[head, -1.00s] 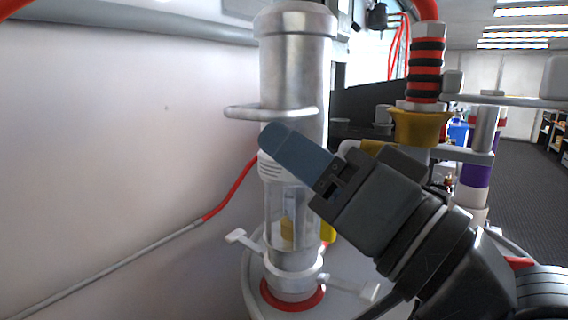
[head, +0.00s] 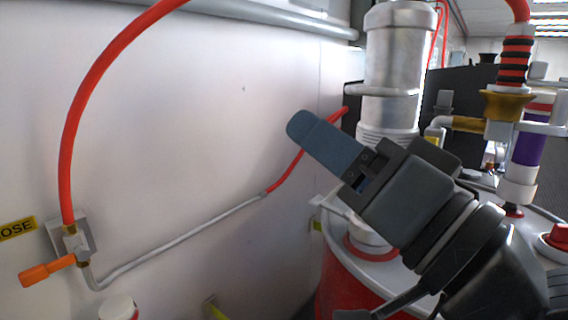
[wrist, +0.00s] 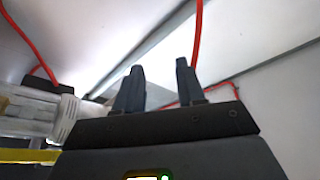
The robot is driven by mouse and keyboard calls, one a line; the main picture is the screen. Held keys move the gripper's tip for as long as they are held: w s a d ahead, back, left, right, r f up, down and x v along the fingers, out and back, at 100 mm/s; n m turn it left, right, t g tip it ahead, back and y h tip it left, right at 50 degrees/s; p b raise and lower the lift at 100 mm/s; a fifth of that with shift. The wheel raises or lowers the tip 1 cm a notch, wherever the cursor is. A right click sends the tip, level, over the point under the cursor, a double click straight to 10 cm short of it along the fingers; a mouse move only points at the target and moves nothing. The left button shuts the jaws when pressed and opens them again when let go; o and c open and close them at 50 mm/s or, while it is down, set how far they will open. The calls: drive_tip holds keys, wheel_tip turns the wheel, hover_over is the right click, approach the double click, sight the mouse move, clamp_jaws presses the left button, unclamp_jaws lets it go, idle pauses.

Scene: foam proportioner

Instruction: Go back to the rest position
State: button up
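My gripper (head: 300,124) points up and left in the head view, in front of the white wall and left of the metal cylinder. Its fingers overlap from this side. In the wrist view my gripper (wrist: 158,75) shows two dark fingers standing apart with nothing between them, so it is open and empty. The metal cylinder (head: 394,50) stands upright on a red drum (head: 345,295); my arm hides part of its lower end.
An orange-handled valve (head: 47,272) is on the wall at the left, with a red hose (head: 82,105) above and a grey pipe (head: 185,235) running right. A brass fitting (head: 507,104) and a purple-banded cylinder (head: 530,145) stand at the right. The wall's middle is bare.

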drive_tip(key=s+d+f+m+t+h, duration=0.15)
drive_tip(key=s+d+f+h, duration=0.35)
drive_tip(key=f, duration=0.6)
drive_tip(key=s+d+f+m+g+h, duration=0.1)
drive_tip(key=s+d+f+m+h, duration=0.35)
drive_tip(key=f, duration=0.75)
drive_tip(key=s+d+f+n+g+h, duration=0.1)
drive_tip(key=s+d+f, duration=0.3)
drive_tip(key=s, duration=0.7)
drive_tip(key=s+d+f+n+g+h, duration=0.1)
drive_tip(key=s+d+f+n+h, duration=0.2)
drive_tip(key=s, duration=0.8)
drive_tip(key=shift+d+f+n, duration=0.65)
drive_tip(key=shift+d+n, duration=0.1)
drive_tip(key=shift+n, duration=0.05)
drive_tip(key=shift+g, duration=0.25)
drive_tip(key=shift+c, duration=0.5)
